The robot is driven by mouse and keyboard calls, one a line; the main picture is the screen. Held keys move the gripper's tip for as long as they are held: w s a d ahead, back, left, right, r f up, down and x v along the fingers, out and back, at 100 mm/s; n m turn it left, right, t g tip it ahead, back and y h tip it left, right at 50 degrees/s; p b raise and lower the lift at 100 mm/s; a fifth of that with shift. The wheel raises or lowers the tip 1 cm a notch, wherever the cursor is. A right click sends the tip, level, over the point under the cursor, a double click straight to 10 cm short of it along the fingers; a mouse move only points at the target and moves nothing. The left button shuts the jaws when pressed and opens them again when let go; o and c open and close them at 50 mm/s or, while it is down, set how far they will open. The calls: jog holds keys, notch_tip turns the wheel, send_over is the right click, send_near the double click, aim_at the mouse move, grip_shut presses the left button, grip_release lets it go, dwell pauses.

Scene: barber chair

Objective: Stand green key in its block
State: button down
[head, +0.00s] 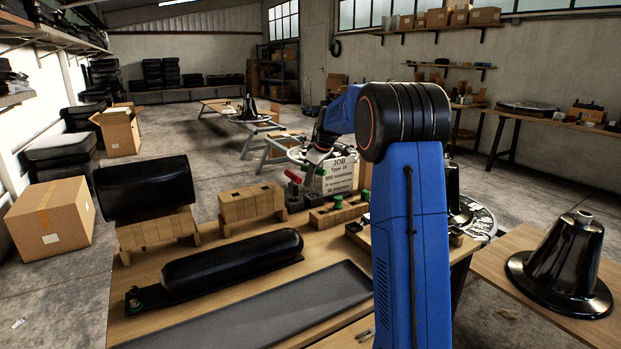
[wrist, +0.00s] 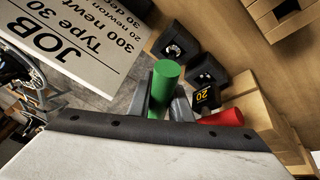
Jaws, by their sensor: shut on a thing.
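The green key (wrist: 166,85) shows in the wrist view as an upright green cylinder between the grey fingers of my gripper (wrist: 163,106), which is shut on it. Its lower end is hidden. Two dark blocks with round sockets, one behind (wrist: 173,46) and one to the right (wrist: 207,68), stand beyond it; I cannot tell which is its own. In the head view my gripper (head: 319,157) is over the bench's back edge, beside the dark blocks (head: 311,198), with a small green part (head: 320,172) under it.
A red-handled piece (head: 293,177) stands close left of my gripper; it also shows in the wrist view (wrist: 222,118) near a dark piece marked 20 (wrist: 206,97). The JOB sign (head: 340,173) is close right. A wooden block (head: 325,218) with a green-topped piece (head: 338,201) stands in front.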

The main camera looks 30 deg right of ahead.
jog(key=shift+f, duration=0.15)
jog(key=c, duration=1.5)
grip_release()
jog(key=shift+c, duration=0.2)
jog(key=v, duration=1.7)
